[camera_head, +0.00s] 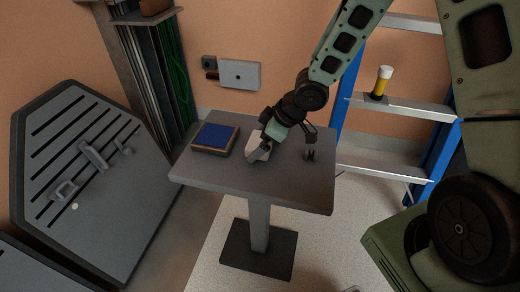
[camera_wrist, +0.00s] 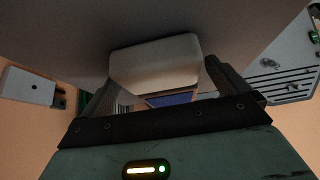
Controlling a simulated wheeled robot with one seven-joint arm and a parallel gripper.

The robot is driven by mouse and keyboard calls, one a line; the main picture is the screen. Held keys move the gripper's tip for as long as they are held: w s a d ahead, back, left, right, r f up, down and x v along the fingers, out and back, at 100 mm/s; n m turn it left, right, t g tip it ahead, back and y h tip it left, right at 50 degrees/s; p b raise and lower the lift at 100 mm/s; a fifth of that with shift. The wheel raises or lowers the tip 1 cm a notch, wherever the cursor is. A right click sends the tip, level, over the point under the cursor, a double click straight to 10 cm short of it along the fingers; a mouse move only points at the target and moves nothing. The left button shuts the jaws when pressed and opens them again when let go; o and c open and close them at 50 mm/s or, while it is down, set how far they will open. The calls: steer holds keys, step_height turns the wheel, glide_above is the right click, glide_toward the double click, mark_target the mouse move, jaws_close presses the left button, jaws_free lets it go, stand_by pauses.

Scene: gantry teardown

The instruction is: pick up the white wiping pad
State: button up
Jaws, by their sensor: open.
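The white wiping pad (camera_head: 255,150) is a pale block on the grey table (camera_head: 245,185), near the table's middle. It also shows in the wrist view (camera_wrist: 155,62), large and close. My gripper (camera_head: 262,146) is right at the pad, coming from the upper right. In the wrist view my gripper (camera_wrist: 160,78) is open, with one dark finger on each side of the pad. I cannot tell whether either finger touches it. My gripper covers part of the pad in the head view.
A wooden-edged tray with a blue top (camera_head: 215,136) lies just left of the pad. A small dark item (camera_head: 310,155) stands on the table's right. A blue ladder (camera_head: 443,150) holds a yellow bottle with a white cap (camera_head: 382,82). The table's front is clear.

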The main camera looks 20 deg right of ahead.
mark_target(260, 141)
steer(key=shift+w+f, duration=0.1)
steer(key=shift+f, duration=0.1)
steer(key=c, duration=0.9)
step_height(260, 141, up, 10)
steer(key=p, duration=0.6)
steer(key=o, duration=0.4)
steer(key=shift+a, duration=0.1)
steer(key=c, duration=0.3)
